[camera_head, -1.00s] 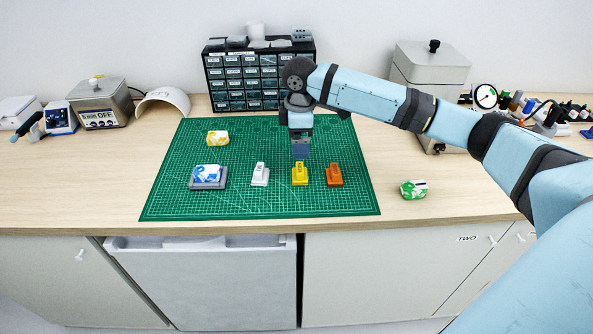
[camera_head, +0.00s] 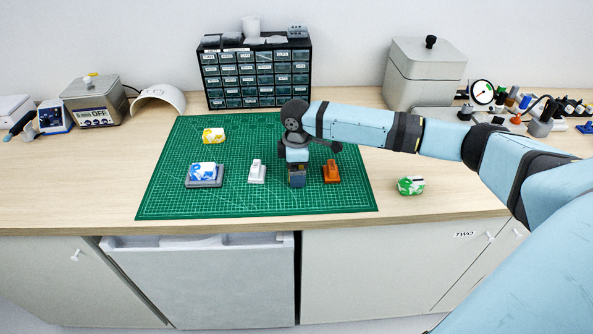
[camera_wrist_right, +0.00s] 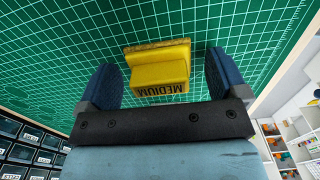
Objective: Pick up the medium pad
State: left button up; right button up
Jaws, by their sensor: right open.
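The medium pad (camera_wrist_right: 160,72) is a yellow block with a stepped base, marked MEDIUM, on the green cutting mat (camera_head: 330,203). In the right wrist view it sits between the two dark blue fingers of my right gripper (camera_wrist_right: 163,80), with gaps on both sides. The right gripper is open. In the head view my right gripper (camera_head: 297,178) comes down over the pad and hides it. A white pad (camera_head: 257,171) stands to its left and an orange pad (camera_head: 331,171) to its right. My left gripper is not in view.
A grey tray (camera_head: 203,183) with a blue-white packet (camera_head: 201,170) and a yellow-white packet (camera_head: 213,135) lie on the mat's left. A green-white packet (camera_head: 411,186) lies right of the mat. A drawer cabinet (camera_head: 256,77) stands behind.

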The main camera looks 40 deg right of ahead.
jog(key=c, duration=1)
jog(key=shift+r, duration=0.1)
jog(key=shift+c, duration=0.2)
notch_tip(320, 180, up, 20)
jog(key=shift+p, duration=0.4)
jog(key=o, duration=0.4)
jog(key=c, duration=0.3)
